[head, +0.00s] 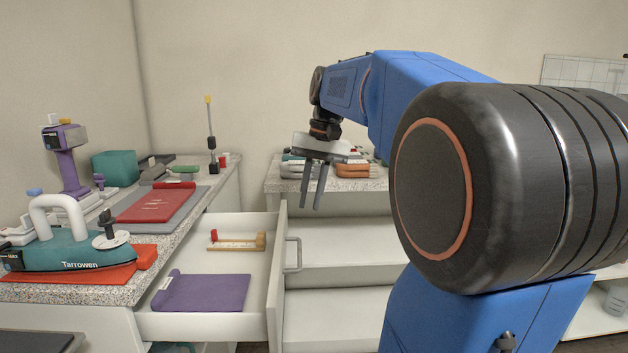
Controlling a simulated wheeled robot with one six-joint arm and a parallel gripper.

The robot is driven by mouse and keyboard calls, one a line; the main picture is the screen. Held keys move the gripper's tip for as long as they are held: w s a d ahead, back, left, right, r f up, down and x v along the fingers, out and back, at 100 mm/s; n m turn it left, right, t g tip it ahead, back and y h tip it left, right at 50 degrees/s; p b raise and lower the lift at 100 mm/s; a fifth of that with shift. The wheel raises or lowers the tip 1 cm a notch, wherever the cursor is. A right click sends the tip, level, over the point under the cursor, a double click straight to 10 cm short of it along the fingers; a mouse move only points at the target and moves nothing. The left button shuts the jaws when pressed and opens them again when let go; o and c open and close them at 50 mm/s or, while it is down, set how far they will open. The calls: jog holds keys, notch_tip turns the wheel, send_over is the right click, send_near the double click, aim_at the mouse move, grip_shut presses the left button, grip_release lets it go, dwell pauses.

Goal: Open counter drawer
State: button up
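The counter drawer (205,325) is pulled out from the left counter, its inside in view. Its front panel carries a grey bar handle (292,254) on the right side. A purple folded cloth (203,292) and a small wooden piece with a red part (237,241) lie in the drawer. My gripper (311,205) points down above and a little right of the handle, and looks apart from it. Its two dark fingers are spread with a gap between them, and nothing shows between them.
The left counter (190,215) holds a teal iron-like device (70,250), a purple device (68,160), a red cloth (158,204) and a teal box (115,167). A back counter (272,184) with folded cloths and open white shelves (335,250) stands behind my gripper. My arm hides much of the right side.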

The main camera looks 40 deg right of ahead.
jog(key=r, duration=0.4)
jog(key=shift+s+d+r, duration=0.15)
jog(key=shift+s+d, duration=0.1)
jog(key=shift+d, duration=0.1)
